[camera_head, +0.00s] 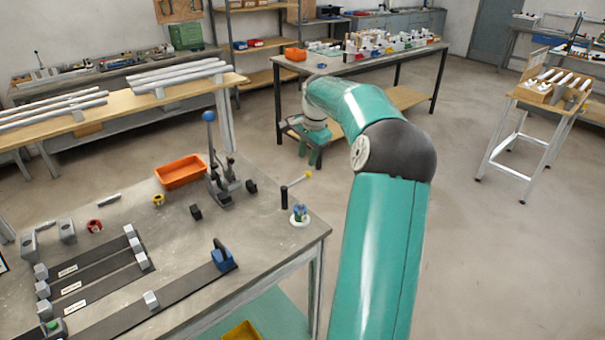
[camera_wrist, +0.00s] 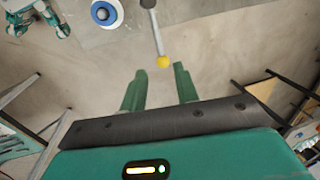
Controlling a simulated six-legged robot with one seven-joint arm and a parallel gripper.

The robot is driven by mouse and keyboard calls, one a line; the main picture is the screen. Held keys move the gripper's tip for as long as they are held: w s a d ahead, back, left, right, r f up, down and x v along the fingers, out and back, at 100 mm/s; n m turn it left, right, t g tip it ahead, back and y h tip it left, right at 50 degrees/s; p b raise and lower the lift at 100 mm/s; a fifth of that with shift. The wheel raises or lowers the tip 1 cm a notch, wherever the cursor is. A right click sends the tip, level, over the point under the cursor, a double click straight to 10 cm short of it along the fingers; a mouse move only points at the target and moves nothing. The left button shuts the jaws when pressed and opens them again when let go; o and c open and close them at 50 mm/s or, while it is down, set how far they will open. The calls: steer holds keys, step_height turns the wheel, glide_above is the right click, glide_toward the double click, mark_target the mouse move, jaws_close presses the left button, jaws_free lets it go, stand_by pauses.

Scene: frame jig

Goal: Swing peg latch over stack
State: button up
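The peg latch (camera_head: 296,182) is a dark upright post near the table's right edge, with a thin pale arm ending in a yellow ball. Its arm points to the right and away, out past the table edge, not over the stack. The stack (camera_head: 299,214) is a small blue piece on a white round base beside the post. In the wrist view the latch arm (camera_wrist: 157,35) and the stack (camera_wrist: 103,14) show at the top. My gripper (camera_wrist: 160,82) is open and empty, its green fingers just short of the yellow ball; it also shows in the head view (camera_head: 310,148).
The grey table (camera_head: 185,230) also carries an orange bin (camera_head: 180,171), a toggle clamp (camera_head: 220,175) with a blue knob and dark strips with grey blocks. Open floor lies right of the table. A workbench (camera_head: 370,62) stands behind my arm.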

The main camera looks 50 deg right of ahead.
mark_target(303, 177)
steer(key=f, duration=0.2)
steer(key=w+f, duration=0.1)
steer(key=f, duration=0.4)
steer(key=shift+w+f, duration=0.3)
steer(key=shift+f, duration=0.1)
jaws_close()
